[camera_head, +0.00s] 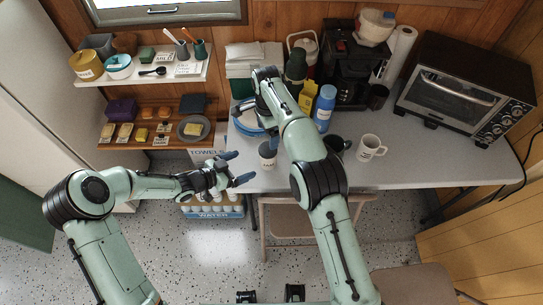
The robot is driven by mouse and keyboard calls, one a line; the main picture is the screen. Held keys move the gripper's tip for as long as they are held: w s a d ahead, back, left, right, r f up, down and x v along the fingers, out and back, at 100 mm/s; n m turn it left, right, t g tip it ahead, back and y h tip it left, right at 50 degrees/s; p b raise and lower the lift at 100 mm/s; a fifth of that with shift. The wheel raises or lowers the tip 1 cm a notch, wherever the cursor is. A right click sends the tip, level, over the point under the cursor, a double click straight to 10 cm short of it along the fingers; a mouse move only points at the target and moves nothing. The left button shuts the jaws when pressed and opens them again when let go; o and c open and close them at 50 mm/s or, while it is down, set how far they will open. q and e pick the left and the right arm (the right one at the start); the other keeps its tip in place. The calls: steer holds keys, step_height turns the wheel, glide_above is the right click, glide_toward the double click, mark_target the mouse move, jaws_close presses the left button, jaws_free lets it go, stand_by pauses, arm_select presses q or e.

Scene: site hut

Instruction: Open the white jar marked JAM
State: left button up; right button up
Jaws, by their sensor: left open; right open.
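A small white jar (268,158) with dark marking on its front stands near the table's front edge in the head view; the marking is too small to read surely. My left gripper (237,168) is open and empty just left of the jar, its blue fingertips spread and pointing toward it. The fingers appear apart from the jar. My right gripper (246,106) is farther back, above a blue-rimmed dish (248,127), and open. Its fingers are partly hidden by its own arm, which passes over the table right of the jar.
A blue bottle (325,106), a yellow box (307,96), a white mug (370,147) and a dark mug (336,145) stand around my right arm. A coffee maker (345,68) and toaster oven (461,88) are behind. The front right of the table (440,165) is clear.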

mark_target(268, 149)
arm_select(q)
steer(key=x, duration=1.3)
steer(key=shift+c, duration=0.3)
jaws_close()
arm_select(e)
steer(key=shift+s+a+f+n+g, duration=0.15)
steer(key=shift+s+f+n+g, duration=0.2)
steer(key=shift+f+n, duration=0.5)
steer(key=shift+r+n, duration=0.25)
steer(key=shift+n, duration=0.6)
steer(key=shift+w+r+n, duration=0.3)
steer(key=shift+r+n, duration=0.15)
steer(key=shift+n, duration=0.15)
steer(key=shift+f, duration=3.9)
